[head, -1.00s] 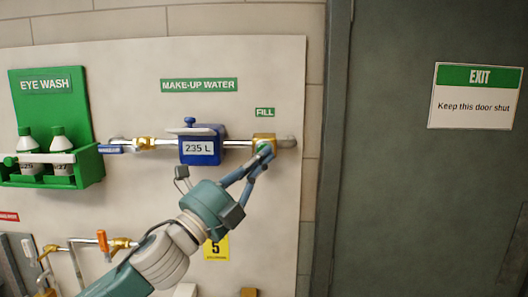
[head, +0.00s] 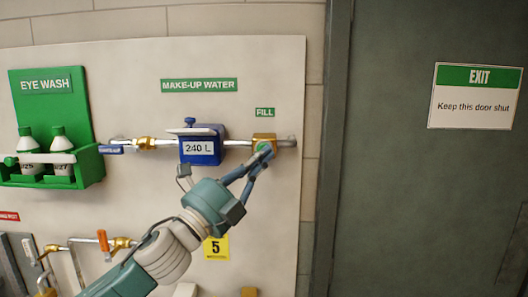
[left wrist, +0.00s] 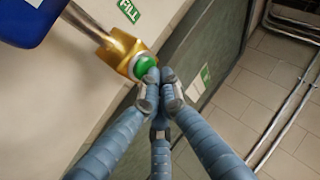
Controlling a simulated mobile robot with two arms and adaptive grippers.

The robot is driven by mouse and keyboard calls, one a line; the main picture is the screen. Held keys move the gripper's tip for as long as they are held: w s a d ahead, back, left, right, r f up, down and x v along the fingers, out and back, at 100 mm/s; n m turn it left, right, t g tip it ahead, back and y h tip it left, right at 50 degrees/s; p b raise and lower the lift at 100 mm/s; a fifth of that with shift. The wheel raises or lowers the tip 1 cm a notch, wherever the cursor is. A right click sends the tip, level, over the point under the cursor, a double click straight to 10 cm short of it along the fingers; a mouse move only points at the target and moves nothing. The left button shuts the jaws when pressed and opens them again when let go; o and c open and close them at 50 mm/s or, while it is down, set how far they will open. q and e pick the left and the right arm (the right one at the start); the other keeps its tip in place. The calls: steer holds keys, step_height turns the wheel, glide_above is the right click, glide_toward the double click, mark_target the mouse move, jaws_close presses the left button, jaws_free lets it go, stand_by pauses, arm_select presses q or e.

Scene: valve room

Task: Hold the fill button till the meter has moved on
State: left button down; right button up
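The blue meter (head: 201,147) on the make-up water pipe reads 240 L in the head view. To its right is the brass fill block (head: 264,137) with a green button (head: 263,146), under the FILL label (head: 265,112). The green button (left wrist: 145,66) also shows on its brass block in the left wrist view. My left gripper (head: 266,153) has its fingertips together and empty, right at the button. In the left wrist view the fingertips (left wrist: 160,76) overlap the button's lower right edge; I cannot tell whether they press it. My right gripper is not in view.
A green eye wash rack (head: 90,165) with two bottles hangs at the left. Pipes with an orange-handled valve (head: 103,240) sit low on the board. A grey door (head: 430,200) with an exit sign (head: 475,96) stands to the right.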

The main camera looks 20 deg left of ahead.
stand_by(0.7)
arm_select(q)
steer(key=shift+s+d, duration=0.15)
steer(key=shift+s, duration=0.75)
steer(key=shift+s+d+f, duration=0.1)
steer(key=shift+s+d, duration=0.2)
steer(key=shift+s, duration=0.55)
steer(key=shift+s+d, duration=0.25)
steer(key=shift+s, duration=0.55)
steer(key=shift+s+d, duration=0.2)
steer(key=shift+s, duration=0.55)
